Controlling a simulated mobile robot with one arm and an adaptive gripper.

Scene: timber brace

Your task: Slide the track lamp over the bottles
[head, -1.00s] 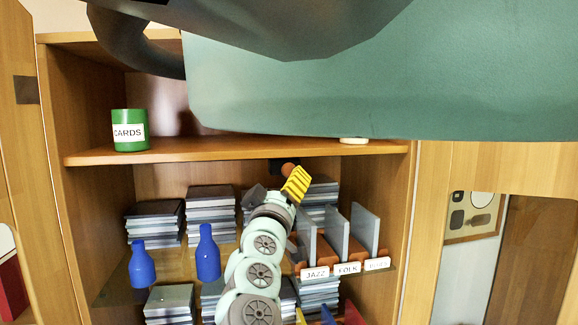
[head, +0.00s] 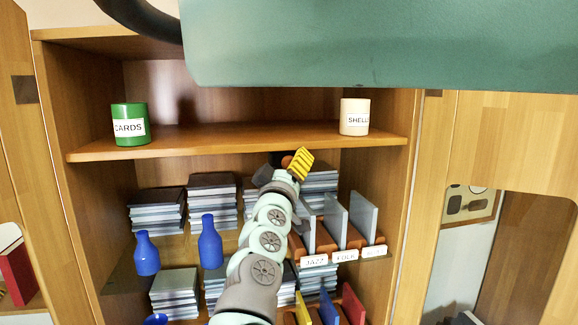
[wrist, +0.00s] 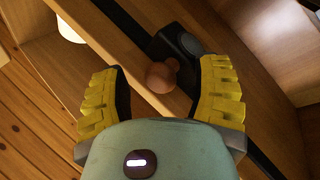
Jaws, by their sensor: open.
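The track lamp shows in the wrist view as a dark housing (wrist: 177,45) with a round wooden knob (wrist: 160,77), on a dark rail along the shelf's underside. In the head view its knob (head: 287,161) sits just under the upper shelf, partly hidden by my gripper (head: 301,163). My gripper's yellow fingers (wrist: 164,72) are open, one on each side of the knob, with gaps visible. Two blue bottles stand on the middle shelf to the left, one at the far left (head: 147,256) and one nearer my arm (head: 210,246). Another blue top (head: 156,320) shows at the bottom edge.
The upper shelf (head: 235,139) holds a green CARDS can (head: 129,126) and a white SHELLS can (head: 354,117). Stacks of cases (head: 157,212) stand behind the bottles. Labelled dividers (head: 336,222) are right of my arm. Cabinet doors stand at both sides.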

